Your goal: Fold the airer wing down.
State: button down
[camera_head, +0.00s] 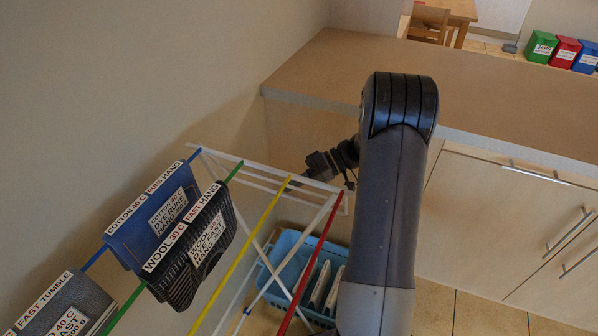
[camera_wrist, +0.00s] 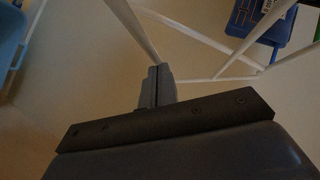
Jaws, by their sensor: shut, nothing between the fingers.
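The airer (camera_head: 265,176) has a white frame and blue, green, yellow and red rails. It stands against the wall on the left of the head view. I cannot tell which part is its wing. My gripper (camera_head: 312,170) is at the airer's far end, close to the white end bars. In the wrist view my gripper (camera_wrist: 156,70) is shut and empty. A white bar of the airer (camera_wrist: 140,35) runs down to just beside or behind the fingertips there. I cannot tell whether they touch. My arm hides part of the airer's right side.
A blue cloth (camera_head: 155,222) and a dark cloth (camera_head: 195,255) hang on the rails, with a grey one (camera_head: 68,305) nearer. A light blue basket (camera_head: 283,262) stands under the airer. A wooden counter (camera_head: 490,100) with cabinets is behind and right. Coloured bins (camera_head: 565,50) stand far right.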

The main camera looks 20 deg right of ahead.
jog(key=s+a+f+m+g+y+b, duration=0.1)
jog(key=s+a+f+y+b, duration=0.1)
jog(key=s+a, duration=0.3)
jog(key=shift+s+f+m+b, duration=0.15)
jog(key=shift+f+m+b, duration=0.25)
jog(key=shift+f, duration=0.05)
jog(key=shift+a, duration=0.15)
jog(key=v, duration=1.1)
jog(key=shift+f, duration=0.2)
jog(key=x, duration=1)
jog(key=shift+a+r, duration=0.2)
jog(key=shift+a, duration=0.1)
